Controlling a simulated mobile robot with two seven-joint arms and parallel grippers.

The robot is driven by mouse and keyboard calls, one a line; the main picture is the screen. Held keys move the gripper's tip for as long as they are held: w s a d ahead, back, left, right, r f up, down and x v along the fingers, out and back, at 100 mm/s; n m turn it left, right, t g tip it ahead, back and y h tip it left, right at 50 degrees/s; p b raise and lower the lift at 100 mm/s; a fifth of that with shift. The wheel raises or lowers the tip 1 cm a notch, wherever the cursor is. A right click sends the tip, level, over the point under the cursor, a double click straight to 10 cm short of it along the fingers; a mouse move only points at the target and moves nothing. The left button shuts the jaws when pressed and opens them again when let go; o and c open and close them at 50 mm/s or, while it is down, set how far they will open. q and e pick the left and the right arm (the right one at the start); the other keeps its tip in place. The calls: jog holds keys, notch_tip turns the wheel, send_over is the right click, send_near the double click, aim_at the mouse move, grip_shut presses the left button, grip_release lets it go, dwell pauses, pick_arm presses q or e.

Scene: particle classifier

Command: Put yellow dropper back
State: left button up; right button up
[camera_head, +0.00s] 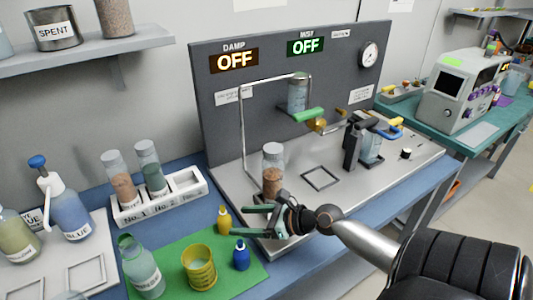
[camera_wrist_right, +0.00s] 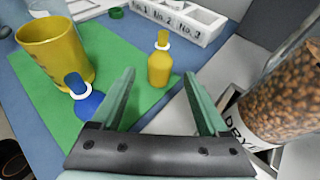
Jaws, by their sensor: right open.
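The yellow dropper (camera_head: 224,219) is a small yellow bottle with a narrow tip. It stands upright near the right edge of the green mat (camera_head: 173,252). In the right wrist view the yellow dropper (camera_wrist_right: 160,66) has a white collar and shows between my fingertips, a little beyond them. My right gripper (camera_head: 244,218) is open and empty, its green fingers pointing at the dropper. It also shows in the right wrist view (camera_wrist_right: 159,76). A similar blue dropper (camera_head: 240,256) stands close by on the mat. My left gripper is not in view.
A yellow cup (camera_head: 200,270) and a green-tinted bottle (camera_head: 143,268) stand on the mat. A white numbered rack (camera_head: 160,208) with two jars is behind. A jar of brown grains (camera_head: 273,172) stands on the metal platform, close to my right gripper.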

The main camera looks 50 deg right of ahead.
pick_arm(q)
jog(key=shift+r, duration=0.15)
pick_arm(e)
jog(key=v, duration=0.7)
dwell(0.4)
